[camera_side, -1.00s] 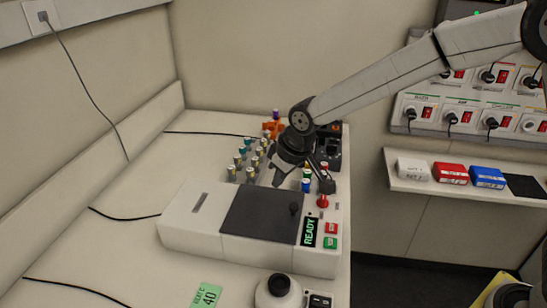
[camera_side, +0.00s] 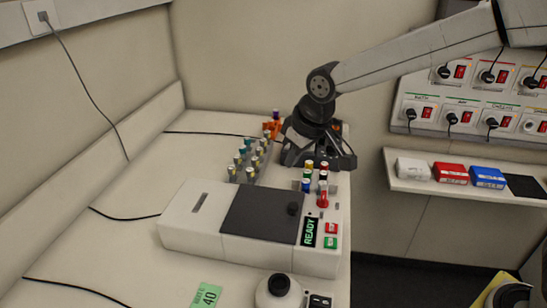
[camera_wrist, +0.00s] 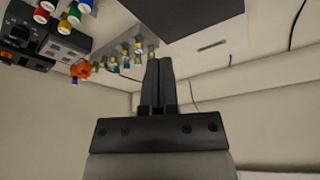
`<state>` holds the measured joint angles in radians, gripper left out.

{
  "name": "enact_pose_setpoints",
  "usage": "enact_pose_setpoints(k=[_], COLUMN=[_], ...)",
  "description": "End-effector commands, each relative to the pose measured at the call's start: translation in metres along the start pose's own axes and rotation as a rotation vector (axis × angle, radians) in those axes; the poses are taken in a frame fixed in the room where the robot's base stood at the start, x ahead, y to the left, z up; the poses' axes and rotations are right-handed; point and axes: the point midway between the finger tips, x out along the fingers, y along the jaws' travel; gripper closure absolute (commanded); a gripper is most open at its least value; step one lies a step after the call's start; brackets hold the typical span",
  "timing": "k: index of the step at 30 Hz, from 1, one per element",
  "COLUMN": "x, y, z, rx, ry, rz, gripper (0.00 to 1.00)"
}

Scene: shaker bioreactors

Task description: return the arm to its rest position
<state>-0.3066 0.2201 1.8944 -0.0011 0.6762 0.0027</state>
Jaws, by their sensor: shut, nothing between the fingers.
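My gripper (camera_side: 318,158) is at the back right of the bench in the side view, behind the shaker machine and over the dark equipment there. In the wrist view my gripper (camera_wrist: 159,63) shows its two dark fingers side by side, shut, with nothing between them. The white shaker machine (camera_side: 180,228) has a closed dark lid (camera_side: 262,215) and a display reading READY (camera_side: 309,232). Its red and green buttons sit at the front right.
A rack of capped vials (camera_side: 248,162) stands left of my gripper. Several coloured-cap vials (camera_side: 308,175) stand at the machine's back right. An orange object (camera_side: 270,128) is behind. A round white bottle (camera_side: 279,293) stands in front. A shelf (camera_side: 460,190) holds coloured boxes at right.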

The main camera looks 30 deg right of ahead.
Motion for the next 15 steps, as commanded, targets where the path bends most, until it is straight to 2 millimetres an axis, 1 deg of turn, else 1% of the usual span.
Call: enact_pose_setpoints(k=[5,8,11,15], x=[0.007,0.013,0.02,0.027], y=[0.018,0.033,0.048,0.067], z=[0.025,0.05,0.08,0.128], rx=[0.038,0.072,0.113,0.175], ry=[-0.017,-0.032,-0.048,-0.073], rz=[0.014,0.025,0.038,0.057], gripper=[1.0,1.0,1.0,1.0])
